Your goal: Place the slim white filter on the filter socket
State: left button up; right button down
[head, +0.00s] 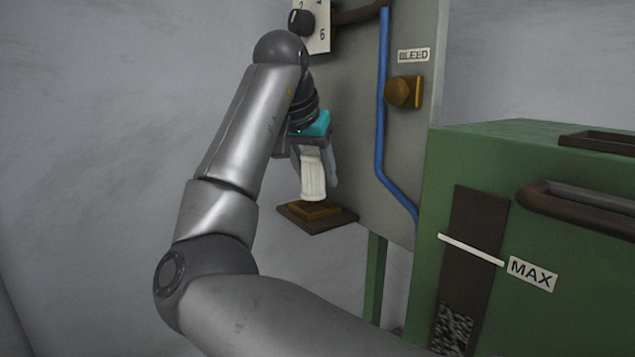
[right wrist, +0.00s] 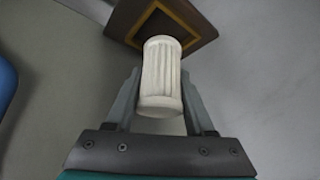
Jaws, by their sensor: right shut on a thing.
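The slim white filter (head: 313,177) is a ribbed white cylinder, held upright in my right gripper (head: 311,160). In the right wrist view the filter (right wrist: 160,75) stands between the two fingers of the gripper (right wrist: 160,98), which are shut on it. The filter socket (head: 316,209) is a square brown plate with a yellow-brown raised square, fixed low on the grey panel. The filter's lower end is at the socket in the head view and overlaps it in the right wrist view (right wrist: 191,25). Whether they touch I cannot tell. My left gripper is not in view.
The grey panel (head: 352,130) carries a blue pipe (head: 381,100), a yellow-brown BLEED knob (head: 403,91) and a black dial (head: 301,22). A green machine (head: 560,200) with a brown handle stands at the right. Free air lies below the socket.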

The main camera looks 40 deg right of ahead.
aim_at(317, 190)
jog(key=shift+f, duration=0.75)
jog(key=shift+d+f+p, duration=0.2)
jog(key=shift+f+p, duration=0.15)
jog(key=shift+p, duration=0.05)
jog(key=shift+f, duration=0.1)
jog(key=shift+f, duration=0.25)
jog(key=c, duration=0.7)
grip_release()
jog(key=shift+a, duration=0.1)
jog(key=shift+o, duration=0.8)
jog(key=shift+f, duration=0.2)
